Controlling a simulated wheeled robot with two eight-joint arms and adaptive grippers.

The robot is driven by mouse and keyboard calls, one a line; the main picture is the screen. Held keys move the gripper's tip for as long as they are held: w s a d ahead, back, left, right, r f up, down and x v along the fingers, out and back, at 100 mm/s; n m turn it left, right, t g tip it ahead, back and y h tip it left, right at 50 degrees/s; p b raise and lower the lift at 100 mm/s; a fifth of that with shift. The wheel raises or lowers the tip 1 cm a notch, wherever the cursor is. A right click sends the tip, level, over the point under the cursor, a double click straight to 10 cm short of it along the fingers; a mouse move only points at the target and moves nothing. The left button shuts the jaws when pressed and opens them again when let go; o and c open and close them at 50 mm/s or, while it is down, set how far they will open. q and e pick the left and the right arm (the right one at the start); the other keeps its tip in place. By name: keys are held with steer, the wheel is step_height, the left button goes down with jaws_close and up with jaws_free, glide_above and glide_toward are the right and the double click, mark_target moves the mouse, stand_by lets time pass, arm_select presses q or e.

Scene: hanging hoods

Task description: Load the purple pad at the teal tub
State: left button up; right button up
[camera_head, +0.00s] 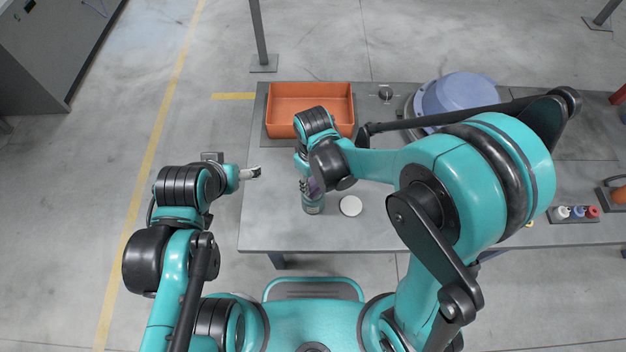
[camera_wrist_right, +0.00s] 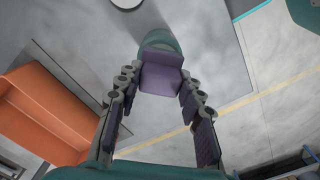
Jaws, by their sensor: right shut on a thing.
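The purple pad (camera_wrist_right: 162,78) is a blocky piece between the fingertips of my right gripper (camera_wrist_right: 160,88), which is shut on it. The teal tub (camera_head: 313,206) stands on the grey table near its front left; its rim shows just beyond the pad in the right wrist view (camera_wrist_right: 160,40). The pad overlaps the tub in that picture; I cannot tell whether it touches it. In the head view my right gripper (camera_head: 308,184) is mostly hidden by its own wrist, at the tub. My left gripper (camera_head: 257,172) hangs over the table's left edge, its fingers too small to read.
An orange bin (camera_head: 310,92) stands at the table's back left. A white disc (camera_head: 351,206) lies right of the tub. A blue-purple rounded object (camera_head: 458,92) is at the back. Small bottles (camera_head: 577,212) stand in a holder at the right. Bare tabletop (camera_head: 262,222) lies left of the tub.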

mark_target(313, 181)
steer(key=shift+f+b, duration=0.55)
steer(key=shift+b, duration=0.1)
stand_by(1.5)
steer(key=shift+r+p, duration=2.65)
steer(key=shift+r, duration=0.9)
